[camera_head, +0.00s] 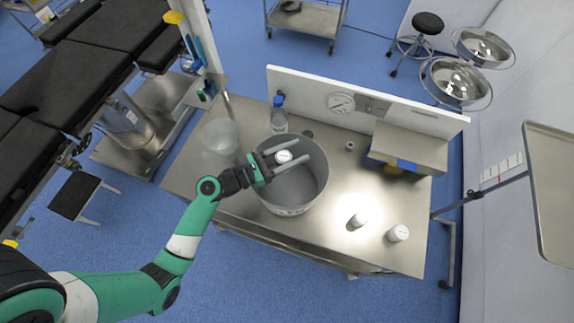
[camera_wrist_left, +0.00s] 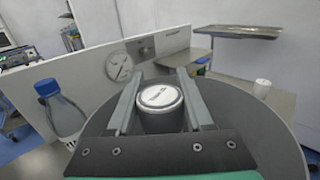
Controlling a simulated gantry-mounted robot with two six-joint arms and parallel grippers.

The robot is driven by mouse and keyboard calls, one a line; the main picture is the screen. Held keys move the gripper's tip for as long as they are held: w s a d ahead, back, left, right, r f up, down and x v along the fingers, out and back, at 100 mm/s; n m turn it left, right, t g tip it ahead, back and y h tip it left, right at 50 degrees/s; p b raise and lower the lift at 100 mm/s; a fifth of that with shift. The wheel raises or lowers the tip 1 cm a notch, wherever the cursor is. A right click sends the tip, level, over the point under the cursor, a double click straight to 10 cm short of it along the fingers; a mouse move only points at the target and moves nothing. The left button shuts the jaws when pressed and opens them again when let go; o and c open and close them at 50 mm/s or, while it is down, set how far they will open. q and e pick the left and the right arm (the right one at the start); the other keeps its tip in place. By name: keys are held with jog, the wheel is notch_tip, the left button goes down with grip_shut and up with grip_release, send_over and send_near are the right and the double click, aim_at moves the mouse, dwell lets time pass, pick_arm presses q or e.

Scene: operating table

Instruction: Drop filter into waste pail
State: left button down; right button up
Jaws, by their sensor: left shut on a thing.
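The filter is a small white-capped cylinder (camera_head: 283,156), held between the fingers of my left gripper (camera_head: 284,158). The left gripper is shut on it. In the left wrist view the filter (camera_wrist_left: 160,97) stands upright between the two grey fingers (camera_wrist_left: 160,105). The waste pail (camera_head: 318,172) is a large grey round bucket on the steel table. The filter and fingers are over the pail's opening in the head view. The pail's grey rim also shows behind the fingers in the left wrist view (camera_wrist_left: 270,125). My right gripper is in neither view.
A blue-capped bottle (camera_head: 279,118) stands close behind the pail. A clear bowl (camera_head: 220,136) is to its left. Two white containers (camera_head: 358,219) (camera_head: 398,233) stand at the right front of the steel table (camera_head: 330,250). A white panel with a gauge (camera_head: 341,103) runs along the back.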

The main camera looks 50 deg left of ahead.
pick_arm(q)
jog(key=shift+r, duration=0.1)
jog(key=shift+c, duration=1.1)
grip_release()
jog(key=s+d+r+p, duration=0.7)
jog(key=s+r+p, duration=0.1)
jog(key=s+r, duration=0.4)
jog(key=shift+s+r, duration=0.15)
jog(key=shift+r, duration=0.35)
jog(key=shift+a, duration=0.1)
